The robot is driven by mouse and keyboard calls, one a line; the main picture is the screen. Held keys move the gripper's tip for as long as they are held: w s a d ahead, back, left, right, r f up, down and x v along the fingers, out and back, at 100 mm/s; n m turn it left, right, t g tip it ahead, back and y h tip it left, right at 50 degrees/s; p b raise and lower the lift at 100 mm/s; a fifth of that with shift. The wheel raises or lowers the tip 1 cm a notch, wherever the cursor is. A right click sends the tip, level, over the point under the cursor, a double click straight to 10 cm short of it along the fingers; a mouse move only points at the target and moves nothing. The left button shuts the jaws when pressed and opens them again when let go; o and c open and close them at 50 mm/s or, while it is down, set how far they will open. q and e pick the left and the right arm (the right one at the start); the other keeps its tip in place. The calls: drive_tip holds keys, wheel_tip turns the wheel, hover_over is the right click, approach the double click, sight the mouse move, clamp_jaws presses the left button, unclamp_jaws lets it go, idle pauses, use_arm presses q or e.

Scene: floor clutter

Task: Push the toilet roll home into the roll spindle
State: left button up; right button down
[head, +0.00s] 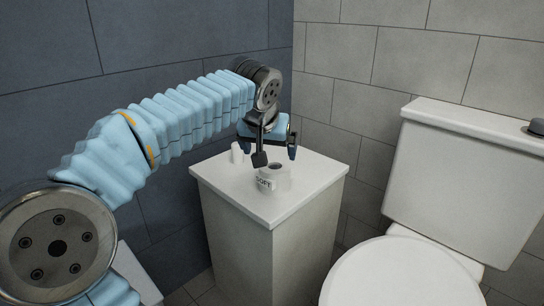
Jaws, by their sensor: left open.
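My left gripper (276,156) is open, pointing down just above and behind the roll. One dark finger is at the roll's upper left and the other is to its right. I cannot tell whether either finger touches the roll. I cannot make out a roll spindle for certain; one inside or behind the roll would be hidden. My right gripper is not in view.
A small white cylinder (237,153) stands at the back left of the cabinet top (318,172). A white toilet (455,185) stands to the right. Dark and light tiled walls meet behind the cabinet. The cabinet top's front and right are clear.

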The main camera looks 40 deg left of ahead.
use_arm(q)
drive_tip(key=shift+v, duration=1.55)
